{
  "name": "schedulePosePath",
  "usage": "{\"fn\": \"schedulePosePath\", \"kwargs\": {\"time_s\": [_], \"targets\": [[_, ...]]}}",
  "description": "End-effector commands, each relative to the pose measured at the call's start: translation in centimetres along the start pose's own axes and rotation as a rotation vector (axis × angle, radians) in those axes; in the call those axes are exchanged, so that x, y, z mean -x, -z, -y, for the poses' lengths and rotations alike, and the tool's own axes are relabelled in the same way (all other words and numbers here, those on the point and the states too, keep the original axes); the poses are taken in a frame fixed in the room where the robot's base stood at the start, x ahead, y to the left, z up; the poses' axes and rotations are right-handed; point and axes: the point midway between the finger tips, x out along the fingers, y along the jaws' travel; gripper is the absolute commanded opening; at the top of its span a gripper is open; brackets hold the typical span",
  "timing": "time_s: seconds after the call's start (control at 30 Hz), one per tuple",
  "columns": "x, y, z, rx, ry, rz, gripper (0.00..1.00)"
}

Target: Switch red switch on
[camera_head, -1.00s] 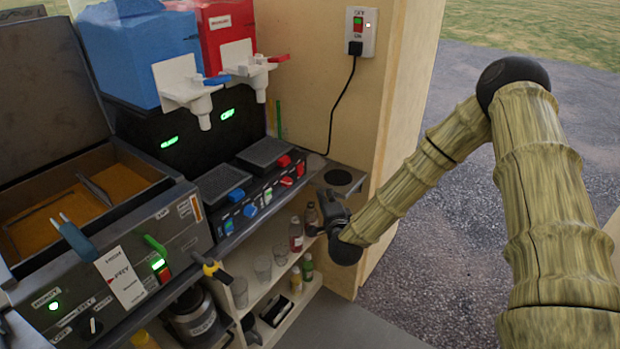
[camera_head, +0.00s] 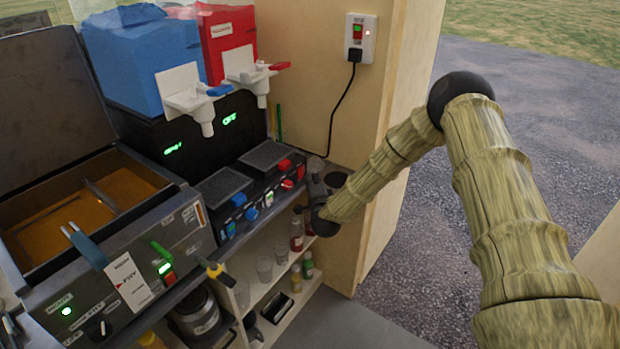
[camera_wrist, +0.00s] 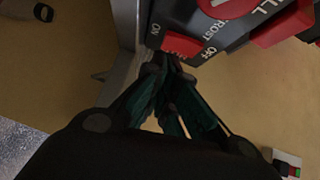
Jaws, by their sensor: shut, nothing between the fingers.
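A red switch (camera_wrist: 183,45) sits on the dark panel in the wrist view, between the ON and OFF labels beside the word FROST. My gripper (camera_wrist: 170,72) is shut and empty. Its fingertips are right below this switch; whether they touch it I cannot tell. In the head view my gripper (camera_head: 313,178) is at the right end of the drink machine's front panel, by its red controls (camera_head: 287,184). My gripper hides part of that end, and the switch's exact position is too small to tell there.
A red dispenser (camera_head: 228,45) and a blue dispenser (camera_head: 140,60) stand above the panel. A wall socket (camera_head: 360,38) with a plugged-in cable is behind. Bottles (camera_head: 296,230) and glasses stand on the shelf below. A fryer (camera_head: 110,260) is at left. The ground at right is open.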

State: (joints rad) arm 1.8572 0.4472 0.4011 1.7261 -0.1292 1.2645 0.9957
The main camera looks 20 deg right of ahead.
Motion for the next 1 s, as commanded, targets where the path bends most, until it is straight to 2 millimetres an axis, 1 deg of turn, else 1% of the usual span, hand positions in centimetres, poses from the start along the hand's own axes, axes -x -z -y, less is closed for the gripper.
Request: {"fn": "schedulePosePath", "kwargs": {"time_s": [0.2,0.53,0.83,0.9,1.0], "targets": [[-0.64,-0.67,-0.07,0.0,-0.001,0.0,0.0],[-0.67,-0.7,-0.12,-0.001,-0.001,0.0,0.0],[-1.11,-1.09,-0.89,-0.042,0.039,-0.001,0.0],[-1.05,-1.09,-0.21,-0.041,0.038,-0.001,0.0],[-1.04,-1.08,-0.24,-0.04,0.038,0.0,0.0]]}}
